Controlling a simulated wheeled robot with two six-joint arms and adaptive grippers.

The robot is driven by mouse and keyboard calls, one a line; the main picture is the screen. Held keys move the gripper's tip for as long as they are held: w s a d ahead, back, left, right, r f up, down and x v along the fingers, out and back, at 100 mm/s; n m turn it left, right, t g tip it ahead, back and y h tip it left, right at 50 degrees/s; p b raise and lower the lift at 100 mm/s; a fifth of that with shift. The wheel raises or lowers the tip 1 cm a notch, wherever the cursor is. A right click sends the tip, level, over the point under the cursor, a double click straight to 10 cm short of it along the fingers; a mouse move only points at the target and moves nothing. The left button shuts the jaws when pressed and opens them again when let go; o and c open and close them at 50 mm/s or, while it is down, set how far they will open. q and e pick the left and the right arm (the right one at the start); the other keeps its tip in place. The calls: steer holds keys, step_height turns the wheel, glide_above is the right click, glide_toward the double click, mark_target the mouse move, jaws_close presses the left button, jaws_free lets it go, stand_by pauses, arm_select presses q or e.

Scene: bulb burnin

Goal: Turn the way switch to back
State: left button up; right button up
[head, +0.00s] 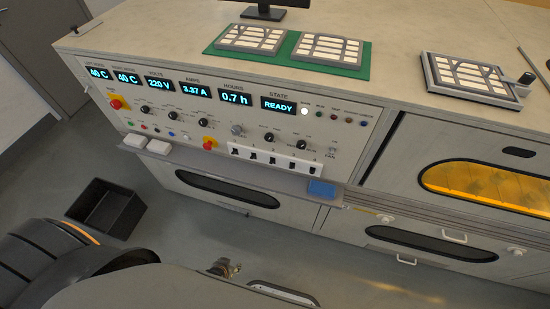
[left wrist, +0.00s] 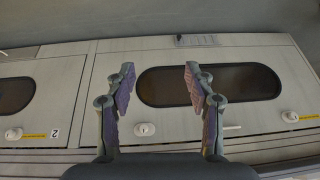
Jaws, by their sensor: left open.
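The control panel (head: 225,120) fills the front of the bench in the head view, with knobs, buttons, rocker switches and lit displays; one display reads READY. Most labels are too small to read, so I cannot tell which control is the way switch or how it is set. Two black knobs, a left one (head: 269,137) and a right one (head: 300,146), sit above a white strip of black rockers (head: 273,159). My left gripper (left wrist: 160,88) is open and empty in front of the lower cabinet doors; a small part of it shows in the head view (head: 228,269), below and apart from the panel. My right gripper is not seen.
A narrow ledge below the panel carries white blocks (head: 134,141) and a blue block (head: 321,189). A black bin (head: 106,207) stands on the floor at left. Trays (head: 250,39) lie on the bench top. A lit amber window (head: 485,185) is at right.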

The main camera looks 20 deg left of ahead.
arm_select(q)
steer(key=w+d+r+t, duration=0.2)
steer(key=w+r, duration=0.3)
steer(key=w, duration=0.2)
steer(key=n+t+h+p, duration=0.1)
steer(key=t, duration=1)
glide_toward(268, 139)
steer(key=w, duration=0.4)
steer(key=w+p, duration=0.1)
steer(key=w, duration=0.3)
steer(key=shift+w+d+r, duration=0.15)
steer(key=shift+w+d, duration=0.05)
steer(key=shift+w, duration=0.05)
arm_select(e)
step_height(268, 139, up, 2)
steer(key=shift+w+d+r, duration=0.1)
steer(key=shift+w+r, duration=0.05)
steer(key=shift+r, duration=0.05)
arm_select(q)
jaws_close()
